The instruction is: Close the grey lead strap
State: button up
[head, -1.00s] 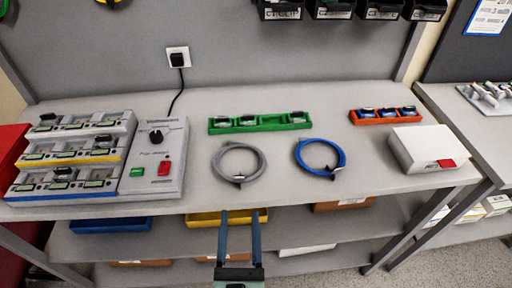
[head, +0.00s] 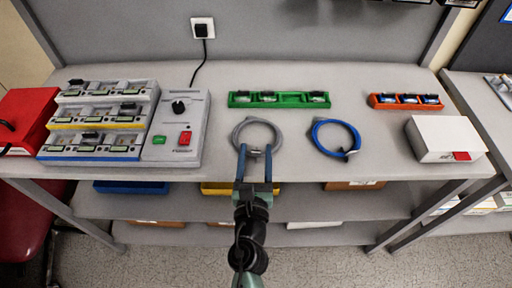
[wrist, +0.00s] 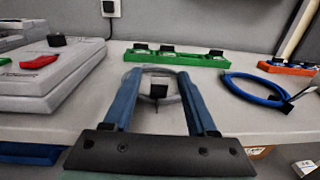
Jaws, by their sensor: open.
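The grey lead (head: 257,124) lies coiled on the bench, left of the blue lead. Its dark strap (head: 254,152) is at the near side of the coil. In the wrist view, the strap (wrist: 158,91) shows between my fingers, with the grey coil (wrist: 172,74) partly hidden behind them. Whether the strap is open or closed is too small to tell. My gripper (head: 257,165) is open, its two blue fingers pointing at the near side of the coil. In the wrist view, the gripper (wrist: 158,88) has nothing clamped between its fingers.
A blue coiled lead (head: 335,138) lies to the right. A green rack (head: 279,99) stands behind, an orange rack (head: 404,101) and a white box (head: 444,139) at the right. A grey control box (head: 176,128) and charging racks (head: 98,119) stand at the left.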

jog(key=shift+w, duration=0.55)
grip_shut()
